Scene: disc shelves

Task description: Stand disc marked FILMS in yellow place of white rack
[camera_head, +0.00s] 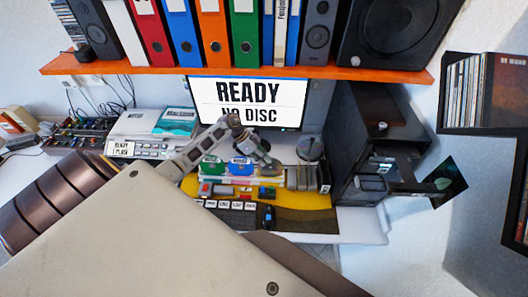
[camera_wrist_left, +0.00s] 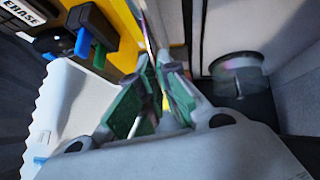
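My left gripper (camera_head: 266,166) reaches over the yellow mat, close in front of the monitor. In the left wrist view its two green-padded fingers (camera_wrist_left: 160,72) point away with a narrow gap. A pale rack-like strip (camera_head: 228,181) with small coloured marks lies by the gripper, below a green case (camera_head: 212,166) and a blue case (camera_head: 240,168). I cannot make out its yellow place or any FILMS marking. My right gripper is not in view.
The monitor (camera_head: 236,103) reads READY, NO DISC. A black computer tower (camera_head: 372,140) stands at right, and an orange shelf (camera_head: 300,72) with binders hangs above. The yellow mat (camera_head: 315,200) carries label tiles and small items. A white ridged object (camera_wrist_left: 75,100) fills the wrist view's left.

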